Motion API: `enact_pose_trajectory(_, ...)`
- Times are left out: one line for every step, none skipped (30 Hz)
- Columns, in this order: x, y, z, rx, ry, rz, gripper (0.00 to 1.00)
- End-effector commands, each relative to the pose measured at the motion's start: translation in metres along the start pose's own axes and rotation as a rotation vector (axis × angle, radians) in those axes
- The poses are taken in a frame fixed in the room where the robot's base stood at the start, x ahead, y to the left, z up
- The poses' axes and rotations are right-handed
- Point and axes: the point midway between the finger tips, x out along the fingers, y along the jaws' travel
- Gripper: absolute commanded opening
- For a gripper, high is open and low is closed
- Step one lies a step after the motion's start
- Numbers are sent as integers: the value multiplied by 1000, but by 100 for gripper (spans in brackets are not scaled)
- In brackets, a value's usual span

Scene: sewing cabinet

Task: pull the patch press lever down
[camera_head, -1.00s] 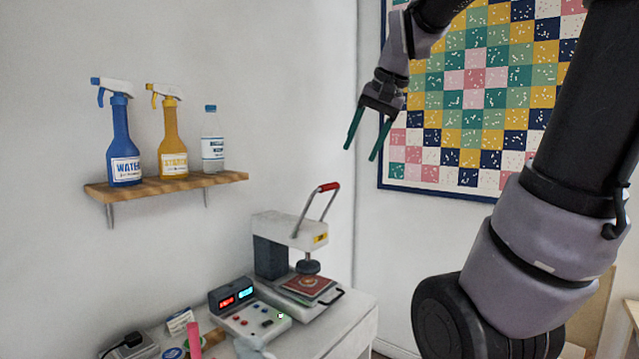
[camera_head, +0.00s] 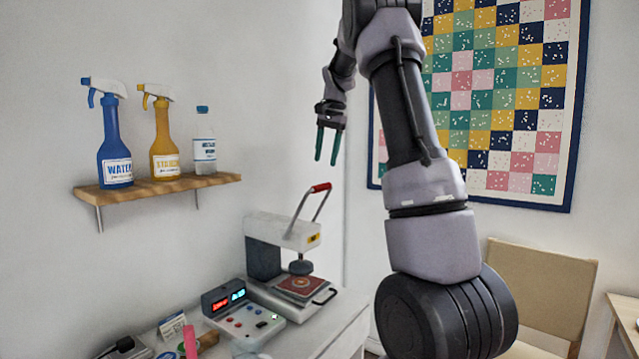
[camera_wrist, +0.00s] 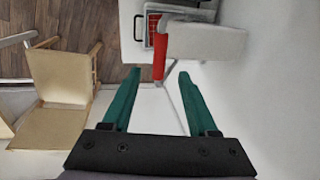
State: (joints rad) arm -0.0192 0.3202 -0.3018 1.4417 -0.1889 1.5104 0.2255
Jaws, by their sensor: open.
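The patch press (camera_head: 282,232) stands on the white cabinet against the wall. Its lever (camera_head: 308,205) is raised and slants up to a red grip (camera_head: 320,187). A red patch (camera_head: 300,286) lies on the press bed under the round dark head. My gripper (camera_head: 326,163) is open and empty, pointing down, above the red grip and apart from it in the head view. In the wrist view, my gripper's green fingers (camera_wrist: 158,72) are spread. The red grip (camera_wrist: 160,50) shows just beyond the fingertips, near the gap between them.
A control box (camera_head: 240,310) with lit displays sits left of the press. A wall shelf (camera_head: 160,188) holds spray bottles and a clear bottle. A quilt (camera_head: 500,100) hangs behind my arm. A chair (camera_head: 540,285) stands at right.

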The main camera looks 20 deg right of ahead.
Motion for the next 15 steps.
enact_pose_trajectory(10,0,1,0,-2,2,59)
enact_pose_trajectory(16,0,1,-1,-3,2,59)
enact_pose_trajectory(24,0,1,-1,-3,3,59)
enact_pose_trajectory(30,0,1,-2,-2,3,59)
enact_pose_trajectory(36,1,1,-1,-3,3,59)
enact_pose_trajectory(44,0,1,-1,-3,3,59)
enact_pose_trajectory(49,0,1,-1,-2,3,59)
enact_pose_trajectory(54,0,1,-1,-2,2,59)
enact_pose_trajectory(61,0,1,-1,-2,1,59)
enact_pose_trajectory(65,0,1,-2,-1,1,59)
enact_pose_trajectory(69,0,1,-2,-1,1,59)
enact_pose_trajectory(74,0,1,-3,-1,1,59)
enact_pose_trajectory(77,0,1,-2,-2,1,59)
enact_pose_trajectory(80,0,1,-2,-2,1,59)
enact_pose_trajectory(82,0,1,-2,-1,0,59)
